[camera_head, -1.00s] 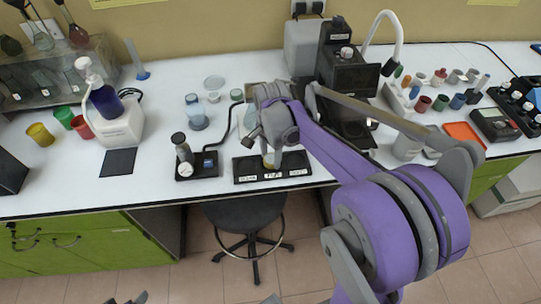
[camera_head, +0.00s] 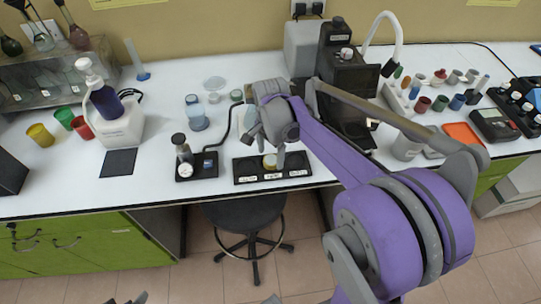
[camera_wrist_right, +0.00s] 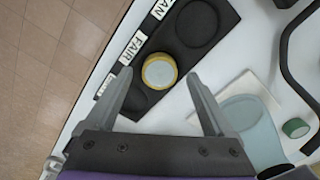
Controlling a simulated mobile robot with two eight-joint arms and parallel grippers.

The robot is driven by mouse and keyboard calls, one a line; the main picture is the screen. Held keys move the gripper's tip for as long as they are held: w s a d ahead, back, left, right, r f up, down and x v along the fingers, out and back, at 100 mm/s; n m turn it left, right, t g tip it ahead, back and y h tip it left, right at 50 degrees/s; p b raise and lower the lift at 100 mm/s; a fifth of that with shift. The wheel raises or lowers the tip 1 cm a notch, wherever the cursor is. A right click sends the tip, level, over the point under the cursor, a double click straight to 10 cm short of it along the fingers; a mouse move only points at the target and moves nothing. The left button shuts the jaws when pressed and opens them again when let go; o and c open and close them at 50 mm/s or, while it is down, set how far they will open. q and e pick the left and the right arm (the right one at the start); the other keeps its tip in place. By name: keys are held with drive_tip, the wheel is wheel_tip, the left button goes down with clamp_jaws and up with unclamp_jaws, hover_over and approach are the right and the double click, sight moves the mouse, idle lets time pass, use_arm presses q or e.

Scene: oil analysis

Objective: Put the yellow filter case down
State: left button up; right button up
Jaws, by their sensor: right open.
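The yellow filter case (camera_head: 270,161) is a small round case with a pale top. It sits on the black three-place tray (camera_head: 243,171), at the middle place by the FAIR label; it also shows in the right wrist view (camera_wrist_right: 160,71). My right gripper (camera_head: 267,148) is open above it. In the right wrist view the open right gripper (camera_wrist_right: 159,76) has one finger on each side of the case, with clear gaps. The places on either side of the case are empty.
A black gauge stand (camera_head: 196,166) stands just left of the tray. Behind are a blue-lidded jar (camera_head: 196,113) and a small green-capped item (camera_head: 237,95). A dark machine (camera_head: 344,75) stands behind right. The bench's front edge runs close before the tray.

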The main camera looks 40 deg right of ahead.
sight(270, 160)
wheel_tip(270, 160, up, 10)
drive_tip(key=s+a+f+n+t, duration=0.5)
drive_tip(key=s+a+f+n, duration=0.5)
drive_tip(key=n, duration=0.7)
drive_tip(key=s+a, duration=0.3)
drive_tip(key=shift+a+f+p, duration=0.3)
drive_tip(key=shift+a+p, duration=0.1)
drive_tip(key=shift+r, duration=0.1)
